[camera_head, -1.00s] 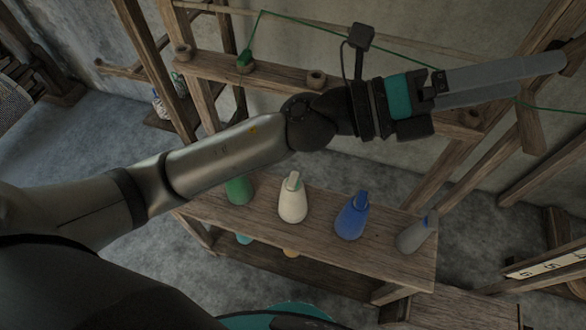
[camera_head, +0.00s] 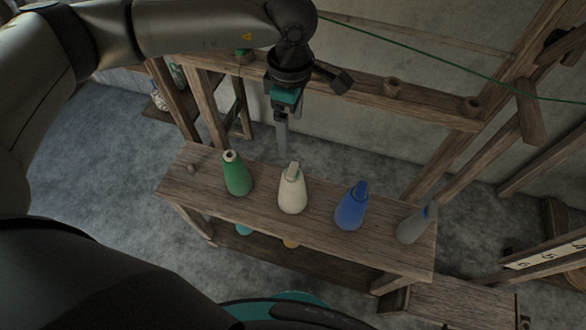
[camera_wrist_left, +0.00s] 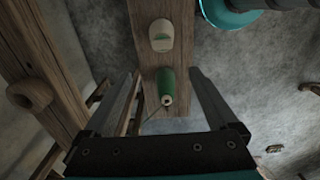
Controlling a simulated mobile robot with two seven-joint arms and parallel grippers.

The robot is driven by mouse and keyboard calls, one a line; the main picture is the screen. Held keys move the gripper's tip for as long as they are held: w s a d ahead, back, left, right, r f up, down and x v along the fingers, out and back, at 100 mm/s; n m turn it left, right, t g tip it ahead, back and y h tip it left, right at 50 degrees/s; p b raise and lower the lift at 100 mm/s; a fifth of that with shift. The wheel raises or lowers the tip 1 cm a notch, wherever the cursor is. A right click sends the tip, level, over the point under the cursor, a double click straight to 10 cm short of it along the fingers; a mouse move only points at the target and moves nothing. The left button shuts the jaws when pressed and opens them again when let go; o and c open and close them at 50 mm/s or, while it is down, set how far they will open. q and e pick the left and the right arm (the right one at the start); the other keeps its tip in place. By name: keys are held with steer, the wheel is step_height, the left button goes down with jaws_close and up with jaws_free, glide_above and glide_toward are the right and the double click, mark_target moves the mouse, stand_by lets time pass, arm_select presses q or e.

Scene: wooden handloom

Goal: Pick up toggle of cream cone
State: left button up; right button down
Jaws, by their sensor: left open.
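The cream cone (camera_head: 291,195) stands upright on the wooden bench between the green cone (camera_head: 237,176) and the blue cone (camera_head: 352,211). Its pale toggle (camera_head: 293,170) sits at the top, with a little green beside it. My left gripper (camera_head: 282,152) points down behind the bench, above and just left of the cream cone, apart from it. In the left wrist view the jaws (camera_wrist_left: 163,75) are open and empty. The cream cone (camera_wrist_left: 162,30) shows beyond the fingertips, and the green cone (camera_wrist_left: 167,83) appears between the fingers. My right gripper is not in view.
A grey cone (camera_head: 412,228) stands at the bench's right end. The bench top (camera_head: 190,185) is bare at its left end, except for a small knob. The loom beam (camera_head: 425,107) with wooden pegs runs behind, and a green thread (camera_head: 430,60) stretches above it.

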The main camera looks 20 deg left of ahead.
arm_select(q)
glide_above(292, 169)
step_height(292, 169, down, 9)
steer(key=shift+w+a+r+b, duration=0.1)
steer(key=shift+w+b, duration=0.05)
steer(key=shift+b, duration=0.25)
steer(key=shift+d+f+b, duration=0.2)
steer(key=shift+f+b, duration=0.1)
steer(key=shift+f, duration=2.45)
steer(key=shift+c, duration=0.2)
steer(key=c, duration=1.4)
